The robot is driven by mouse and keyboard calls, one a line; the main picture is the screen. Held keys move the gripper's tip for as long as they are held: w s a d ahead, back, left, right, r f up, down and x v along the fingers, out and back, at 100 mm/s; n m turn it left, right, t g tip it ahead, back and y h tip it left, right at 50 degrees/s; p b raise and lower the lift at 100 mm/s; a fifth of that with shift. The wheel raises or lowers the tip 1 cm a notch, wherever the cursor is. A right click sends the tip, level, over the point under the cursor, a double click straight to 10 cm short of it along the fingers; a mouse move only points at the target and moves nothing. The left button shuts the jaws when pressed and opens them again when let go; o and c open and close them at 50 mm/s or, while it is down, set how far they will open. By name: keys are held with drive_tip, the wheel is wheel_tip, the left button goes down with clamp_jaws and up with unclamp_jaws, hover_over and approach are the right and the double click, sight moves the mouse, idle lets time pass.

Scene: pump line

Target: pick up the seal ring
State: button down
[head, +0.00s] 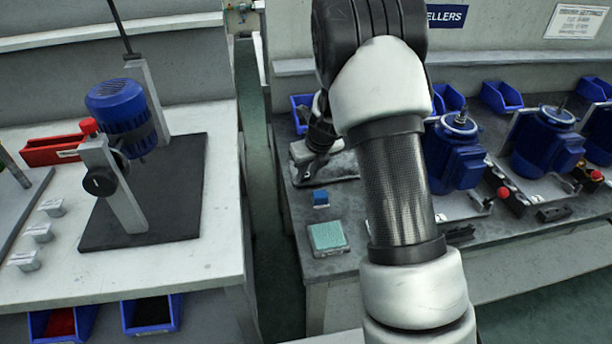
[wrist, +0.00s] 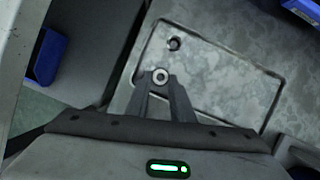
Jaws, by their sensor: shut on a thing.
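The seal ring (wrist: 161,76), a small pale ring with a dark centre, sits between the fingertips of my gripper (wrist: 160,80) in the wrist view. My gripper is shut on it, above a shallow grey tray (wrist: 235,85). A small dark round piece (wrist: 174,43) lies in the tray near its upper left corner. In the head view my gripper (head: 314,170) is low over the tray on the right bench, and my arm covers part of the view. The ring is too small to make out there.
A blue block (head: 320,198) and a pale green-topped box (head: 327,237) stand in front of the tray. Blue motors (head: 455,155) stand to the right on the bench (head: 293,215). A gap separates it from the left table (head: 190,262), which holds another blue motor (head: 121,108).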

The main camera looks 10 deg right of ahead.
wheel_tip(320, 180, up, 10)
drive_tip(key=p, duration=0.3)
drive_tip(key=shift+p, duration=0.35)
